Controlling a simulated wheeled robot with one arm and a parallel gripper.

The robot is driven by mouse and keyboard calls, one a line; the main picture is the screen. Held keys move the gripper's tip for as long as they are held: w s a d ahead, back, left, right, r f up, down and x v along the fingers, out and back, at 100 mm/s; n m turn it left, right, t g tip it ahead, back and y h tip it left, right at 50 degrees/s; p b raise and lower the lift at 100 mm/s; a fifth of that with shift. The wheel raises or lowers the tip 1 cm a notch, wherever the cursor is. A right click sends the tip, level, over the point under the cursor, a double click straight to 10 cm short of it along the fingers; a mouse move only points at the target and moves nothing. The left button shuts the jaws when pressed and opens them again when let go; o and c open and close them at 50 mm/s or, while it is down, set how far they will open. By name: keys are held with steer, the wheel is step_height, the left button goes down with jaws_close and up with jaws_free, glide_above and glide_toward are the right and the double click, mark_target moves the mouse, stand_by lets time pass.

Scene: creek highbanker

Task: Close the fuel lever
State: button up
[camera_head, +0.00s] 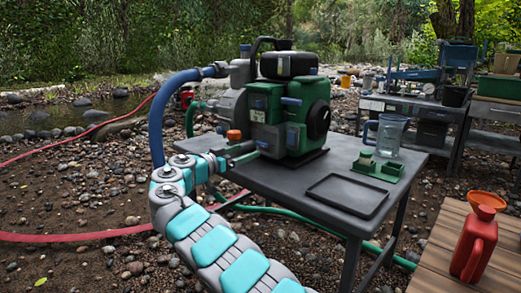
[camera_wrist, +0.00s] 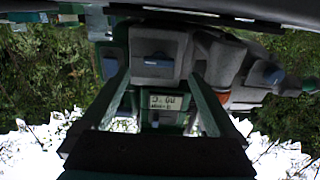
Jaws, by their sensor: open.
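I cannot tell which is the fuel lever. My gripper (camera_head: 250,152) is at the pump's lower left side, its fingers partly lost against the green body. In the wrist view my gripper (camera_wrist: 162,90) is open, its fingers apart with nothing held. A grey block with a blue lever (camera_wrist: 152,58) and a small label panel (camera_wrist: 168,102) show beyond and between the fingers.
A black tray (camera_head: 347,195), a green block holder (camera_head: 378,169) and a clear jug (camera_head: 388,135) stand right of the pump. A blue hose (camera_head: 157,120) rises beside my arm. A red can (camera_head: 474,245) stands on a wooden table (camera_head: 437,262) at lower right.

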mark_target(262, 144)
steer(key=x, duration=0.7)
steer(key=c, duration=1.4)
